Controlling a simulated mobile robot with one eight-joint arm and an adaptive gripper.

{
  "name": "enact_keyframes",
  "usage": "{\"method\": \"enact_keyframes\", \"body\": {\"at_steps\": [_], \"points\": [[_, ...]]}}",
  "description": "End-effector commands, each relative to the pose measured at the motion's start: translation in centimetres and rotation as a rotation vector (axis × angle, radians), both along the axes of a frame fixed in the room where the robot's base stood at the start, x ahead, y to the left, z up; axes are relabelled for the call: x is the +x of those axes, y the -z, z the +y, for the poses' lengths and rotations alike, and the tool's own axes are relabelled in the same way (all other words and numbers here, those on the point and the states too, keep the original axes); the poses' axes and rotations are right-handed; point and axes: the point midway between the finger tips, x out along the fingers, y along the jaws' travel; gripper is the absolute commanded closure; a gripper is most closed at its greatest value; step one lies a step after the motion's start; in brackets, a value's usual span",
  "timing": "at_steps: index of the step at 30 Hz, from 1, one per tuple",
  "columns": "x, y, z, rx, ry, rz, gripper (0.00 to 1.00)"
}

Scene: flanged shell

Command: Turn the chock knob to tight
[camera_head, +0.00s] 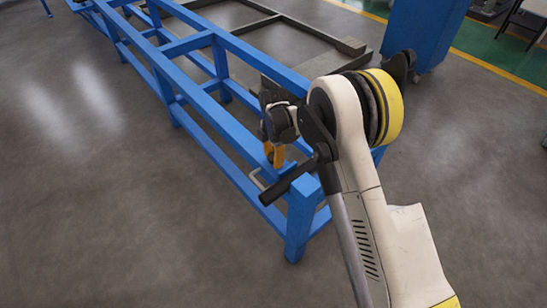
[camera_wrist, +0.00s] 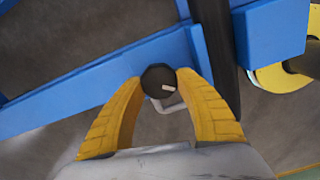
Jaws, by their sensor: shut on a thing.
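The chock knob (camera_wrist: 158,78) is a round dark knob with a short pale mark on its face, in the middle of the wrist view. The mark points to the right and slightly down. My gripper (camera_wrist: 157,82) has its two yellow fingers closed on the knob, one at each side. In the head view my gripper (camera_head: 275,155) shows as orange fingers pointing down at the near end of the blue frame. The knob is hidden there behind my gripper and arm.
The blue frame (camera_head: 225,128) runs from the near end to the upper left. A pale bent handle (camera_head: 257,180) sticks out beside the knob. A blue cabinet (camera_head: 425,30) stands at upper right. The floor at left is clear.

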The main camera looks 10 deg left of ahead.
Motion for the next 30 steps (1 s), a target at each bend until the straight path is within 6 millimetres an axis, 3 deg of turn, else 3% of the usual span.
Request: {"method": "enact_keyframes", "body": {"at_steps": [30], "points": [[0.32, 0.05, 0.04, -0.001, 0.963, 0.002, 0.90]]}}
